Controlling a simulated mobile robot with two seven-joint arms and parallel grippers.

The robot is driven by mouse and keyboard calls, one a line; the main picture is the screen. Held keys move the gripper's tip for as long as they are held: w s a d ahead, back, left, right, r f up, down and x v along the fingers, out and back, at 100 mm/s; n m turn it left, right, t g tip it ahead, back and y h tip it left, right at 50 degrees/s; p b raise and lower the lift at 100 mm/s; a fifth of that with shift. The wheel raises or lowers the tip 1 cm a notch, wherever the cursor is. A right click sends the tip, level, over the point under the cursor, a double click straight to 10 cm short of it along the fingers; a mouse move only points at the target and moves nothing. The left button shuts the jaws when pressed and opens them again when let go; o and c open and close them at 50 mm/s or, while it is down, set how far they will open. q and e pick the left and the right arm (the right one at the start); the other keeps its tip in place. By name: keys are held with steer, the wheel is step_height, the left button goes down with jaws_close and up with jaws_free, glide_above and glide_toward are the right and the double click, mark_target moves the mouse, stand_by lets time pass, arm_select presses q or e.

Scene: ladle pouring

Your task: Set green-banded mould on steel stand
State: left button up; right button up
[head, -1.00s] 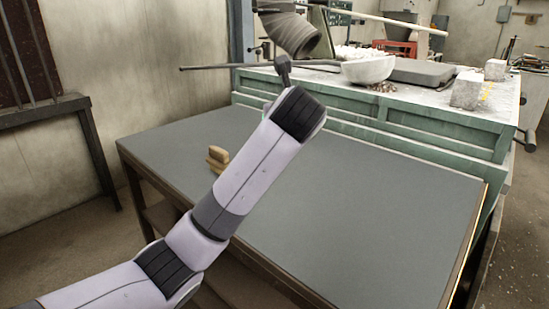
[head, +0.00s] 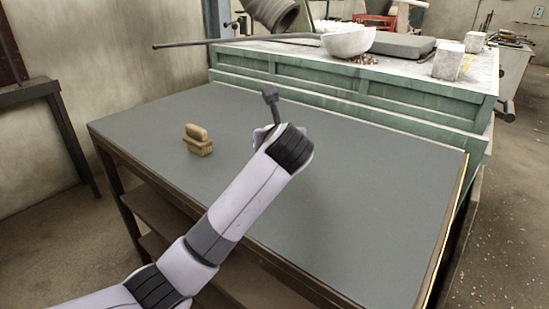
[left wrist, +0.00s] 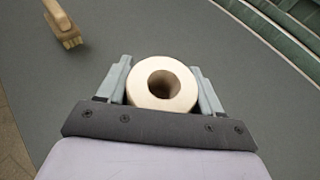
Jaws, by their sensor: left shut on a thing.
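My left gripper (left wrist: 161,76) is shut on a pale, cream-white round mould with a dark round hole in its top (left wrist: 137,84). The mould sits between the two grey-blue fingers, seen from above, and looks upright in the left wrist view. Its side is hidden there, so I cannot see a green band. In the head view my left arm covers most of the gripper and mould above the grey table (head: 340,190). I cannot tell whether the mould touches the table. No steel stand shows clearly in either view. My right gripper is out of view.
A wooden brush (head: 198,141) lies on the table left of my arm; it also shows in the left wrist view (left wrist: 62,26). A green bench (head: 350,88) with a white bowl (head: 349,42) and pale blocks (head: 448,62) stands behind. The table's right side is bare.

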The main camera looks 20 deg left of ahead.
arm_select(q)
step_height(320, 180, down, 5)
stand_by(0.4)
steer(key=o, duration=1.2)
steer(key=shift+f, duration=0.1)
steer(key=shift+o, duration=0.2)
steer(key=shift+s+d+r, duration=0.15)
steer(key=shift+s+r, duration=0.15)
steer(key=v, duration=1.1)
steer(key=shift+s+d, duration=0.1)
steer(key=shift+s, duration=0.05)
